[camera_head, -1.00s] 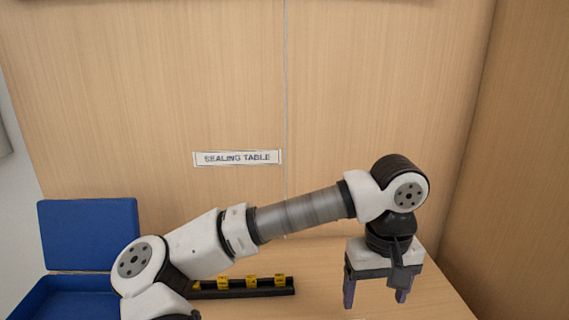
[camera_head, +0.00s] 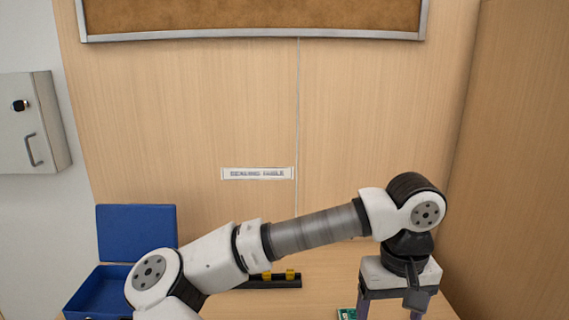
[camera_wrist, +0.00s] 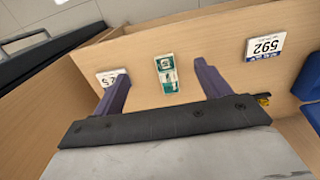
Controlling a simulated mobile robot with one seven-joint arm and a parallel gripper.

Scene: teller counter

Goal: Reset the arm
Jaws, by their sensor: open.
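My arm is stretched out to the right over the table in the head view, with my gripper (camera_head: 392,304) hanging down at its end. In the wrist view my gripper (camera_wrist: 160,88) has its two dark fingers spread apart with nothing between them. A green and white packet (camera_wrist: 167,73) lies on the table beyond the fingertips; its edge also shows in the head view (camera_head: 347,313). The fingertips are cut off at the bottom of the head view.
An open blue box (camera_head: 98,292) stands at the left. A black rack (camera_head: 272,282) with yellow pieces is partly behind my arm. A grey wall cabinet (camera_head: 35,122) and a cork board (camera_head: 250,17) are behind; a wooden wall (camera_head: 515,170) is at the right.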

